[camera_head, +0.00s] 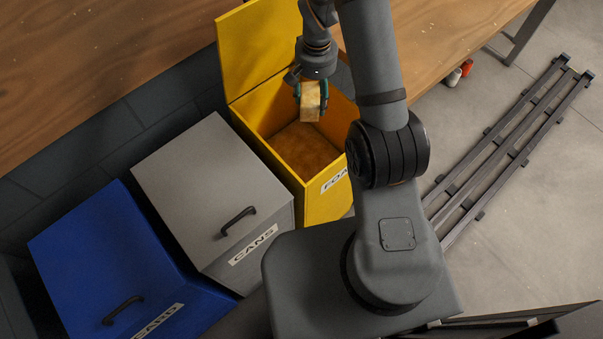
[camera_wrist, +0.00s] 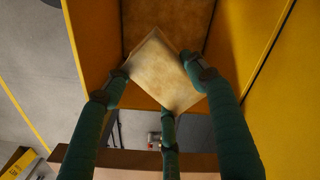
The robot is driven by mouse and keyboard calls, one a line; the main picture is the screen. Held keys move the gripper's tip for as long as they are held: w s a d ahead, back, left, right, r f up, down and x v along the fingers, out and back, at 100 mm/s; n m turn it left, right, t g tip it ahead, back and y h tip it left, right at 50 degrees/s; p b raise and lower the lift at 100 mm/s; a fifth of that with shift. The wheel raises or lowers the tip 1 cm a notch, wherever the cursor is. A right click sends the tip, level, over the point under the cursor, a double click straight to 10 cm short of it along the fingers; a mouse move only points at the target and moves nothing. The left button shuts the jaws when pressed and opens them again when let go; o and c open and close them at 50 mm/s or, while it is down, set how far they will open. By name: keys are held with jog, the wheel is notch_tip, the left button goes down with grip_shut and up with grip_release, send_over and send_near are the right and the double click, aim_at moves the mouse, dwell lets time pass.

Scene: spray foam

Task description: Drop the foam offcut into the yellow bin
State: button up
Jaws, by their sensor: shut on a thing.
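The foam offcut (camera_head: 311,103) is a pale tan block. My gripper (camera_head: 311,92) is shut on it and holds it over the open yellow bin (camera_head: 247,143). In the wrist view the gripper's green fingers (camera_wrist: 166,95) hold the foam offcut (camera_wrist: 162,72), which is tilted and has the bin's yellow walls (camera_wrist: 262,30) around it. The yellow bin's lid (camera_head: 255,45) is raised at the back. A label, partly hidden by my arm, begins "FOA". The bin's brown inside is visible below the offcut.
A grey bin (camera_head: 210,185) labelled CANS and a blue bin (camera_head: 110,255) stand to the left, both with lids shut. A wooden bench (camera_head: 450,45) is behind the yellow bin. A metal rail frame (camera_head: 510,150) lies on the floor at the right. Small red and white items (camera_head: 460,73) are near the bench.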

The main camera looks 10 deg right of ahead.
jog(key=shift+f+b, duration=1.7)
jog(key=shift+f, duration=1.05)
jog(key=o, duration=1)
notch_tip(320, 180, up, 12)
jog(key=shift+r, duration=0.1)
